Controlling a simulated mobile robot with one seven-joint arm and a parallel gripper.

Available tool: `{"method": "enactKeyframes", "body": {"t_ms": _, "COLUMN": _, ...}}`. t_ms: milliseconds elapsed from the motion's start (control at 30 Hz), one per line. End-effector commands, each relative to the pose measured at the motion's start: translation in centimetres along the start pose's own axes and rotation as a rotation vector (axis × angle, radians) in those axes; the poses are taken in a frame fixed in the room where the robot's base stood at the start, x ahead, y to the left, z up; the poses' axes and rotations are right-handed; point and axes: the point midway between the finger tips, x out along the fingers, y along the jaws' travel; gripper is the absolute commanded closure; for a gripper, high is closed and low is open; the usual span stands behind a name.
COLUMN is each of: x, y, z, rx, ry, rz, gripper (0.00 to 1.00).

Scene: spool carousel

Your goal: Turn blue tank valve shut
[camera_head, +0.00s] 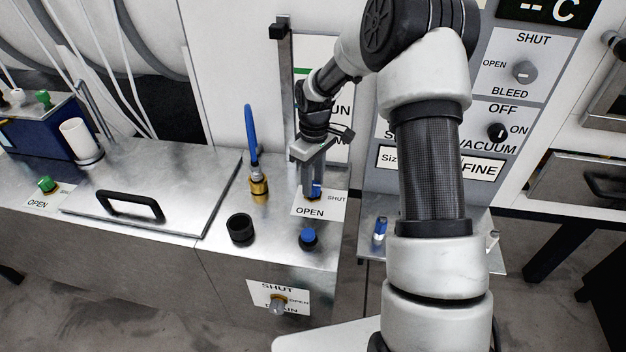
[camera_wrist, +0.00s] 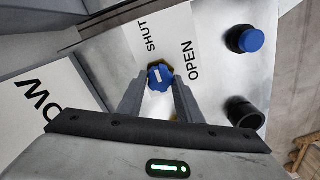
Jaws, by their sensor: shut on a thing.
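The blue tank valve knob (camera_wrist: 160,77) sits between the SHUT and OPEN words of a white label (camera_head: 312,203) on the metal bench top. A white mark on the knob shows in the wrist view. My gripper (camera_head: 313,190) points down over the knob, with its fingers closed on either side of it. In the wrist view my gripper (camera_wrist: 160,84) has one fingertip at each side of the knob. In the head view the fingers hide most of the knob, and only a bit of blue shows.
A blue-capped fitting (camera_head: 309,238) and a black round socket (camera_head: 240,229) stand in front of the valve. A brass fitting with a blue hose (camera_head: 258,188) is to the left. A DRAIN valve (camera_head: 278,304) is on the front face. The vacuum panel (camera_head: 497,131) stands at right.

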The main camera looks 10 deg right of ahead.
Motion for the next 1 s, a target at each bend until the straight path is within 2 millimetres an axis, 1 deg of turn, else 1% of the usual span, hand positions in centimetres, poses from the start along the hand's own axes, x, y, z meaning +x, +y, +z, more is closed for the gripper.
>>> {"method": "enactKeyframes", "body": {"t_ms": 367, "x": -0.1, "y": 0.0, "z": -0.1, "rx": -0.006, "ry": 0.002, "rz": 0.002, "gripper": 0.9}}
{"method": "enactKeyframes", "body": {"t_ms": 400, "x": -0.1, "y": 0.0, "z": -0.1, "rx": -0.006, "ry": 0.002, "rz": 0.002, "gripper": 0.61}}
{"method": "enactKeyframes", "body": {"t_ms": 467, "x": -0.1, "y": 0.0, "z": -0.1, "rx": -0.005, "ry": 0.002, "rz": 0.002, "gripper": 0.51}}
{"method": "enactKeyframes", "body": {"t_ms": 500, "x": -0.1, "y": 0.0, "z": -0.1, "rx": -0.005, "ry": 0.001, "rz": 0.002, "gripper": 0.49}}
{"method": "enactKeyframes", "body": {"t_ms": 733, "x": -0.1, "y": 0.0, "z": 0.0, "rx": -0.004, "ry": 0.001, "rz": 0.001, "gripper": 0.49}}
{"method": "enactKeyframes", "body": {"t_ms": 833, "x": -0.4, "y": 0.0, "z": 0.0, "rx": -0.003, "ry": 0.001, "rz": 0.002, "gripper": 0.49}}
{"method": "enactKeyframes", "body": {"t_ms": 933, "x": -1.5, "y": 0.1, "z": -0.1, "rx": -0.003, "ry": 0.002, "rz": 0.004, "gripper": 0.49}}
{"method": "enactKeyframes", "body": {"t_ms": 1000, "x": -2.7, "y": 0.1, "z": -0.1, "rx": -0.003, "ry": 0.002, "rz": 0.004, "gripper": 0.49}}
